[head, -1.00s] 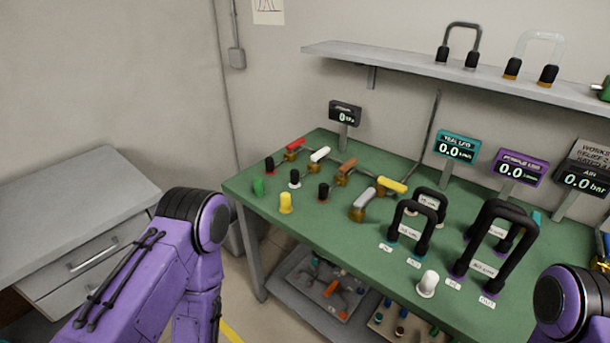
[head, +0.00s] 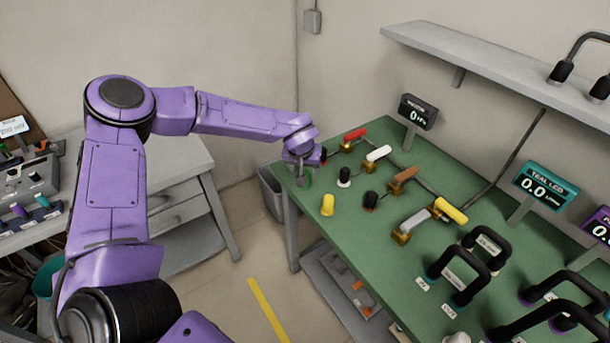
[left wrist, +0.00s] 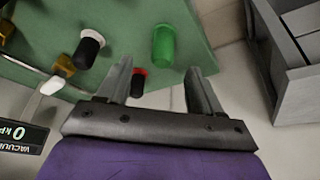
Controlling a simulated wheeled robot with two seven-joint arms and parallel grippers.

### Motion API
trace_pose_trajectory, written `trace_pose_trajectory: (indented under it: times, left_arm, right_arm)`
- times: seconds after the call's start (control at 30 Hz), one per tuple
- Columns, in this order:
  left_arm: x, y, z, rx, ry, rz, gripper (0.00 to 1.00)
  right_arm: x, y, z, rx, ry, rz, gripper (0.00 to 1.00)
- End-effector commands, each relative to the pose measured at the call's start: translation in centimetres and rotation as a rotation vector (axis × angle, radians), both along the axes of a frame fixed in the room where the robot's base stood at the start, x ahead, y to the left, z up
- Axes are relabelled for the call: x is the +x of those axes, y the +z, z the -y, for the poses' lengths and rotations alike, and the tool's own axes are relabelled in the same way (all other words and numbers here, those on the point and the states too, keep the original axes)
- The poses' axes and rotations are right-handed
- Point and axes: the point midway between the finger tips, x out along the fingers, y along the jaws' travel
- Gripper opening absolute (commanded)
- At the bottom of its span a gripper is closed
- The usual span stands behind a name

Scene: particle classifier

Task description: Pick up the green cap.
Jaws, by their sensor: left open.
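The green cap (head: 309,178) stands at the near left corner of the green table, partly hidden by my left gripper in the head view. In the left wrist view the green cap (left wrist: 164,45) lies just beyond the fingertips, roughly between their lines. My left gripper (head: 302,178) is open and empty; its two spread fingers show in the left wrist view (left wrist: 159,67). It is close to the cap; I cannot tell whether it touches. My right gripper is out of view.
A red-and-black cap (left wrist: 138,82) shows between the finger lines, and a black-and-white cap (left wrist: 88,48) stands to the left. A yellow cap (head: 328,205) and another black cap (head: 370,200) are nearby. Valves with coloured handles (head: 377,153) stand farther right on the table (head: 335,240).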

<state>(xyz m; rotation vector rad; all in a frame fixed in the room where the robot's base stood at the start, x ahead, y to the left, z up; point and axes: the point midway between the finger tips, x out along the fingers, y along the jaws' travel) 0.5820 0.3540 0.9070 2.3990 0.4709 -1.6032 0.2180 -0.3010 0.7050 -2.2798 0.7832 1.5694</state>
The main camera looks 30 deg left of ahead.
Motion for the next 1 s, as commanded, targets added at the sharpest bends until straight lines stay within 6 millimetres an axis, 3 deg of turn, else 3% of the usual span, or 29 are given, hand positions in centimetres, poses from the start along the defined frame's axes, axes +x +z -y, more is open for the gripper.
trace_pose_trajectory:
  times: [0.3,0.57,0.77,1.0]
  left_arm:
    - [2.0,-4.3,-1.5,0.003,0.002,-0.003,0.66]
    - [2.3,-4.9,-1.7,0.003,0.002,0.0,0.66]
    - [2.2,-4.9,-1.7,0.002,0.003,0.0,0.1]
    - [2.2,-4.9,-1.7,0.002,0.003,0.0,0.1]
  right_arm:
    - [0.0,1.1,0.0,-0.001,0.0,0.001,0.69]
    - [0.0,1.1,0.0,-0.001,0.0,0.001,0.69]
    - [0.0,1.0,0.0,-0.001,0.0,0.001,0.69]
    - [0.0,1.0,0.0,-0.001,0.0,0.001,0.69]
